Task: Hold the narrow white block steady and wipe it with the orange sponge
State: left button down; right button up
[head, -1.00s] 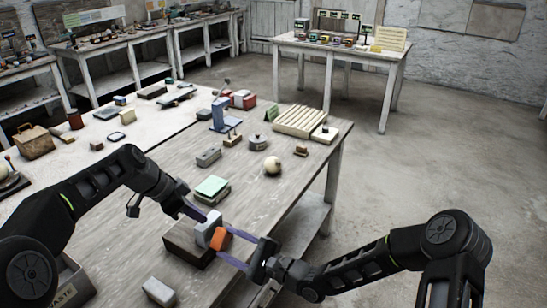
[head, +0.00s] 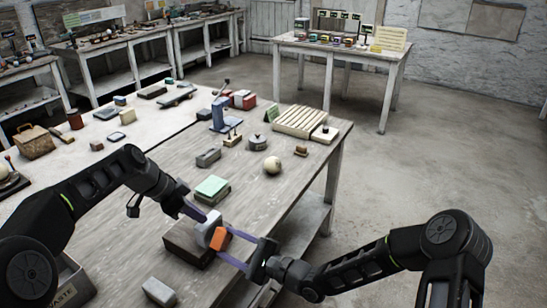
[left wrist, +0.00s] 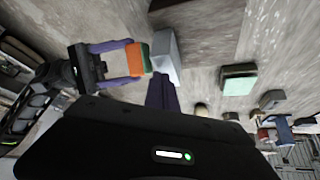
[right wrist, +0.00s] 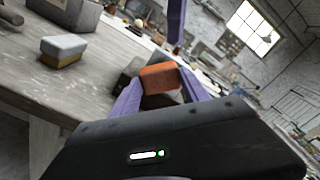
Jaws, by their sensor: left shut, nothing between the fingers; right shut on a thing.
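The narrow white block (head: 205,233) stands on a dark brown block (head: 183,246) near the front of the table. It also shows in the left wrist view (left wrist: 166,54). My left gripper (head: 212,216) is shut and empty, its fingertips at the white block's upper part; whether they touch it I cannot tell. My right gripper (head: 222,242) is shut on the orange sponge (head: 219,238). The sponge, orange with a green layer in the left wrist view (left wrist: 134,59), is right beside the block's face and seems to touch it. The sponge partly hides the block in the right wrist view.
A mint-topped block (head: 212,188) lies just behind, with a grey block (head: 208,157) and a cream sphere (head: 272,165) farther back. A white-topped sponge-like block (head: 159,291) lies at the front left. Bare tabletop (head: 255,205) lies right of the mint-topped block.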

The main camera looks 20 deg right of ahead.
pick_arm(q)
jog(key=shift+f, duration=0.7)
jog(key=shift+s+f, duration=0.15)
jog(key=shift+f, duration=0.15)
dwell(1.6)
dwell(1.4)
pick_arm(e)
jog(key=shift+w+a, duration=0.25)
jog(key=shift+w, duration=0.05)
jog(key=shift+w+a, duration=0.4)
jog(key=shift+a, duration=0.05)
dwell(0.6)
jog(key=shift+s+a+f, duration=0.15)
jog(key=shift+s+f, duration=0.15)
jog(key=shift+f, duration=0.1)
pick_arm(q)
jog(key=shift+r, duration=0.1)
